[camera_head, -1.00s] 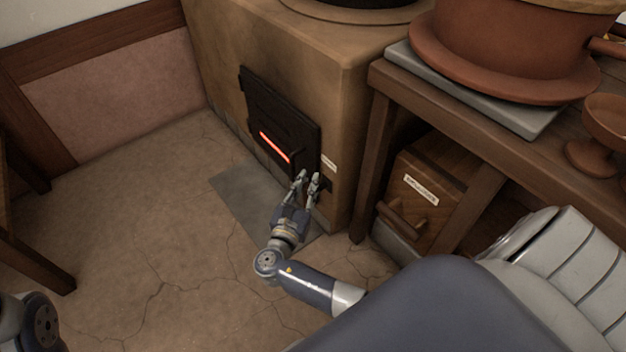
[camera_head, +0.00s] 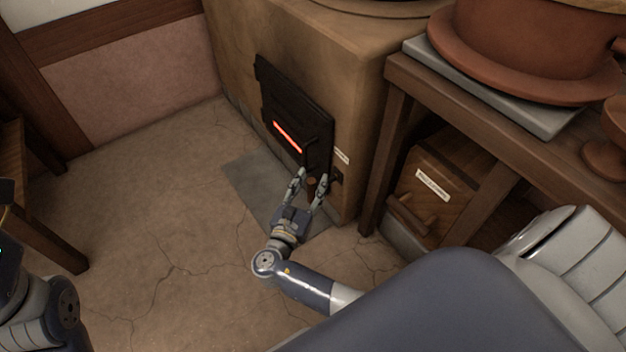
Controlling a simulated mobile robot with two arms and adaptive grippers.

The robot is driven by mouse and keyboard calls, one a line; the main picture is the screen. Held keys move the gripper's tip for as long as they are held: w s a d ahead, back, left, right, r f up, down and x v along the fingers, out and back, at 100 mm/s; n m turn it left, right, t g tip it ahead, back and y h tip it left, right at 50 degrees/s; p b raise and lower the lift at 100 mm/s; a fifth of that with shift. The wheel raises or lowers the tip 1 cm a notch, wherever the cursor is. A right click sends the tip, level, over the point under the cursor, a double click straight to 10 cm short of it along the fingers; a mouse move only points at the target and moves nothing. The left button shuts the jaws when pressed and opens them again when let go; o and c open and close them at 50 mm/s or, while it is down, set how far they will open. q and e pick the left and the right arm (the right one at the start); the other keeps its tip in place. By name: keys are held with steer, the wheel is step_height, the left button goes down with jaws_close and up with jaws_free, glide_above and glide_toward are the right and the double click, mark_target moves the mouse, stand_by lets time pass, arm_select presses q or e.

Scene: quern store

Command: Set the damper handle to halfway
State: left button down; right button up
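The tan stove (camera_head: 300,60) has a black iron door (camera_head: 292,112) with a glowing red slot. My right gripper (camera_head: 311,182) is low in front of the stove, beside the door's lower right corner. Its two fingers are spread apart. A small brown knob, apparently the grip of the damper handle (camera_head: 311,183), shows between the fingertips; I cannot tell whether either finger touches it. A dark fitting (camera_head: 337,175) sits just right of the fingers, under a small white label (camera_head: 341,157) too small to read. The handle's exact setting is unclear. My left arm shows at the lower left, its gripper out of view.
A wooden bench (camera_head: 395,110) stands right of the stove, with a big terracotta vessel (camera_head: 530,50) on a grey slab. Under it is a labelled wooden box (camera_head: 445,190). A grey plate (camera_head: 255,185) lies on the floor before the stove. The cracked floor at left is open.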

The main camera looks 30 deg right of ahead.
steer(key=v, duration=1)
steer(key=shift+s, duration=0.25)
steer(key=shift+a, duration=0.15)
